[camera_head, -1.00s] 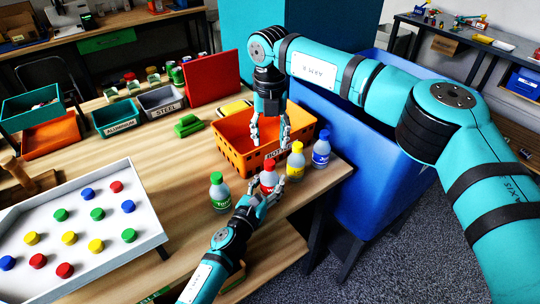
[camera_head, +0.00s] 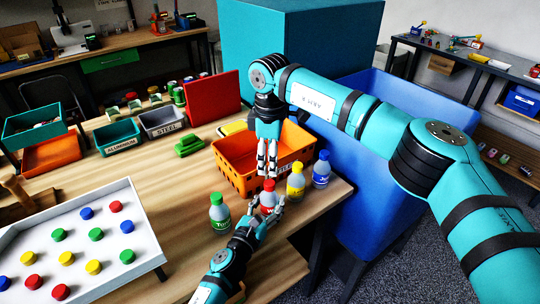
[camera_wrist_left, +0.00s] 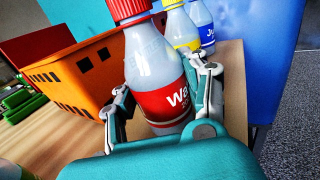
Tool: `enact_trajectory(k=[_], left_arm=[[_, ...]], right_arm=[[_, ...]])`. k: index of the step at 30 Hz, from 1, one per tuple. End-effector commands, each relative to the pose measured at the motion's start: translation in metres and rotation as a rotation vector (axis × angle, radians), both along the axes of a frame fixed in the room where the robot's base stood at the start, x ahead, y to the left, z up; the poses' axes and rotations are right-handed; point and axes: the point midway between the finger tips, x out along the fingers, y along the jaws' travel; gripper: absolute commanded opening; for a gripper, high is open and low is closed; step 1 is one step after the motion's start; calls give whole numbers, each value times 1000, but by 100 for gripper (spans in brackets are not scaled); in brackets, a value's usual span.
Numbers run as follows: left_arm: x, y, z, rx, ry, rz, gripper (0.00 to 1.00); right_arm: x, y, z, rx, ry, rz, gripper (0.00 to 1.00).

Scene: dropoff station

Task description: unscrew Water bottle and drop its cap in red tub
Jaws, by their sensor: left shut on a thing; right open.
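The Water bottle (camera_head: 267,201), with a red cap (camera_head: 269,185) and red label, stands upright near the table's front edge. My left gripper (camera_head: 262,212) is shut around its body; the wrist view shows a finger on each side of the bottle (camera_wrist_left: 158,75) at label height. The cap is on the bottle. My right gripper (camera_head: 266,166) points down just above the cap, its fingers fairly close together but open and empty. A red, panel-like object (camera_head: 212,98) stands behind the orange crate; I cannot tell whether it is the red tub.
The orange crate (camera_head: 232,175) is right behind the bottle. A green-labelled bottle (camera_head: 219,214) stands at its left, yellow (camera_head: 295,181) and blue (camera_head: 321,169) ones at its right. A white tray (camera_head: 146,236) holds several coloured caps. A large blue bin (camera_head: 383,150) is at the right.

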Motion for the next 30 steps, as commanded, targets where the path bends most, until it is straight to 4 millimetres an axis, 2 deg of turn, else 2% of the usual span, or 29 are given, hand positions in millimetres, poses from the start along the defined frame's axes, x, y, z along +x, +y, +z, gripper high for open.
enact_trajectory(k=[6,12,18,25,30], left_arm=[[0,0,0,0,0,0,0],[0,0,0,0,0,0,0],[0,0,0,0,0,0,0],[0,0,0,0,0,0,0],[0,0,0,0,0,0,0]], right_arm=[[-1,0,-35,-1,4,1,46],[0,0,-61,0,3,2,46],[0,0,-72,-1,1,3,46],[0,0,-72,0,1,3,46],[0,0,-72,0,1,3,25]])
